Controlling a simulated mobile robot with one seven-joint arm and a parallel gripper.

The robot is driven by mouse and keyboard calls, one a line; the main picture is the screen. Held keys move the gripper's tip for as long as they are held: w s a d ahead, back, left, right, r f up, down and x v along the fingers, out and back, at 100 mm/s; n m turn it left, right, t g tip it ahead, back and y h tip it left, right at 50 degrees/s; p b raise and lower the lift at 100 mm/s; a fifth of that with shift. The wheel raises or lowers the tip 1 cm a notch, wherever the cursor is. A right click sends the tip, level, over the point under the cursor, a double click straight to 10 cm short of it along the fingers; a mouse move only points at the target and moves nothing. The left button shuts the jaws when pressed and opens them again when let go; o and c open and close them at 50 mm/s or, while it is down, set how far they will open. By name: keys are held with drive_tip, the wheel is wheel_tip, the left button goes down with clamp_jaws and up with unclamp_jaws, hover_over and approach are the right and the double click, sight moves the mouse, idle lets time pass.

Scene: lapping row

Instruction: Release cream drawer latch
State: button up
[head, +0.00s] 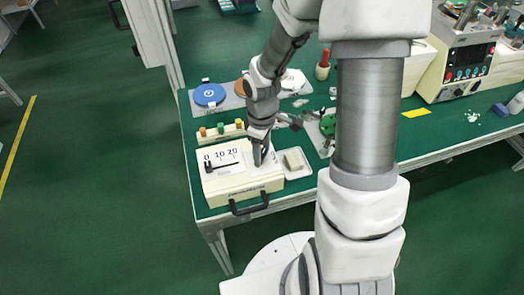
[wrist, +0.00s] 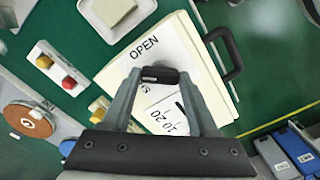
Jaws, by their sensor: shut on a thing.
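The cream drawer unit (head: 272,181) stands at the near left corner of the green table, with a black bar handle (head: 248,207) on its front. Its top carries a white scale plate marked 0, 10, 20 (head: 224,158) with a black pointer. In the wrist view the unit's top (wrist: 186,40) shows the word OPEN, and the handle (wrist: 228,55) is at its edge. My gripper (wrist: 160,78) is over the top, shut on a dark latch piece (wrist: 160,74) between its fingertips. The fingers hide part of the scale. The drawer front appears closed.
A tray with a pale block (head: 294,160) is right of the unit. A rack of coloured knobs (head: 222,131) stands behind it, then a blue disc (head: 209,94). A cream instrument (head: 460,70) is at far right. Floor left is clear.

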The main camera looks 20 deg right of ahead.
drive_tip(key=m+b, duration=0.1)
drive_tip(key=m, duration=0.4)
drive_tip(key=shift+m, duration=0.3)
drive_tip(key=shift+m+b, duration=0.6)
drive_tip(key=shift+m, duration=1.5)
drive_tip(key=o, duration=1.4)
wheel_tip(320, 180, up, 18)
drive_tip(key=p, duration=0.3)
drive_tip(key=shift+f, duration=0.25)
